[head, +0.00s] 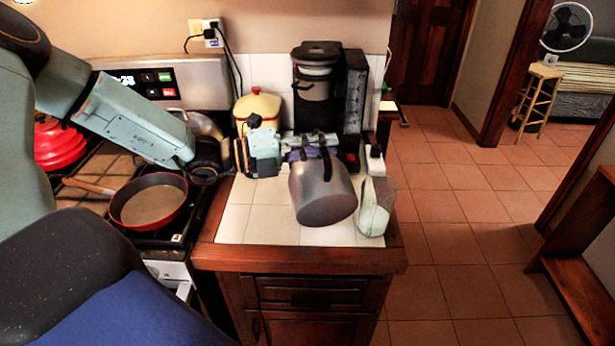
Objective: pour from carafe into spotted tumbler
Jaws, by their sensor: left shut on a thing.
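The carafe (322,195) is a grey, rounded metallic vessel with a dark handle. It is tilted and hangs over the right part of the tiled counter, in front of the coffee maker. My left gripper (312,147) reaches in from the left and is shut on the carafe near its top and handle. A pale, translucent tumbler (374,212) stands at the counter's right edge, just right of the carafe. Its spots are too small to make out, and so is any liquid. Whether the carafe touches the tumbler is unclear. My right gripper is not in view.
A black coffee maker (352,95) stands behind the carafe. A yellow canister (258,106) is behind my left gripper. A white bottle (375,160) stands behind the tumbler. A red-rimmed pan (150,204) sits on the stove. The counter's front left tiles (262,222) are clear.

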